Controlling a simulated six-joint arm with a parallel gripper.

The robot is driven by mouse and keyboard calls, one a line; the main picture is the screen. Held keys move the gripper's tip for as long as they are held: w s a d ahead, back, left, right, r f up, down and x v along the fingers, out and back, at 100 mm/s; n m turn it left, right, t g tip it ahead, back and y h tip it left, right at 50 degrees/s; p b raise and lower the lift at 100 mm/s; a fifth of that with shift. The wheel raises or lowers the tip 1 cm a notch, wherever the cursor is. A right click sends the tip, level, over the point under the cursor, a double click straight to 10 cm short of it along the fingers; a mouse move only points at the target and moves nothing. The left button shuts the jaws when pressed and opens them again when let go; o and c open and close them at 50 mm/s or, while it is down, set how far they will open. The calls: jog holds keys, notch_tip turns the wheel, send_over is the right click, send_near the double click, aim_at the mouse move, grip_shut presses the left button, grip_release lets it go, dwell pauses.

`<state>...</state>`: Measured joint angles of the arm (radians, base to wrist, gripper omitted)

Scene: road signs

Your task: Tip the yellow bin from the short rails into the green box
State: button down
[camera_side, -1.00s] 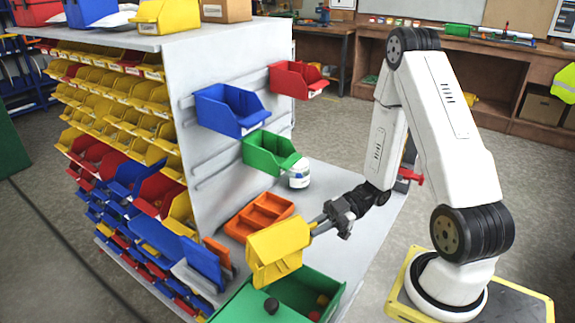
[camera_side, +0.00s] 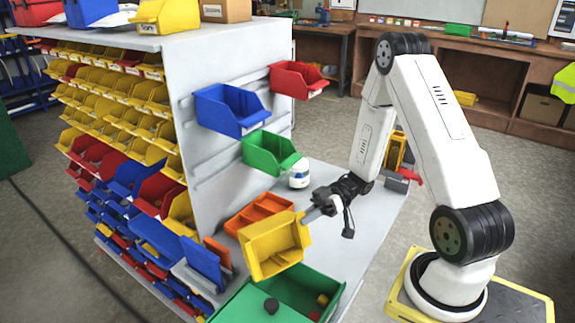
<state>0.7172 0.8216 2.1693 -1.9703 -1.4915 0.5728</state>
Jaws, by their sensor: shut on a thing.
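The yellow bin (camera_side: 274,247) is tilted in the air above the back edge of the green box, and part of its hollow inside shows. My gripper (camera_side: 310,214) is shut on the bin at its upper right side. The green box (camera_side: 320,283) stands open on the grey bench below. A dark round piece (camera_side: 271,305) and a few small red and yellow pieces (camera_side: 321,300) are in view in the box.
An orange divided tray (camera_side: 258,213) lies behind the bin. A white and blue tub (camera_side: 299,173) stands farther back. Green (camera_side: 270,153), blue (camera_side: 230,108) and red (camera_side: 298,79) bins hang on the panel rails. The bench right of the tray is clear.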

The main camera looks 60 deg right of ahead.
aim_at(299, 238)
jog(key=m, duration=0.2)
jog(key=f+m, duration=0.1)
jog(key=m, duration=0.1)
jog(key=w+m+g+y, duration=0.1)
jog(key=m, duration=0.1)
jog(key=shift+d+f+m, duration=0.15)
jog(key=shift+d+m, duration=0.05)
jog(key=shift+m, duration=0.1)
jog(key=f+m, duration=0.1)
jog(key=s+f+m, duration=0.1)
jog(key=m, duration=0.1)
jog(key=f+m, duration=0.1)
jog(key=m, duration=0.1)
jog(key=shift+s+a+y, duration=0.25)
jog(key=shift+a+y, duration=0.05)
jog(key=shift+y, duration=0.1)
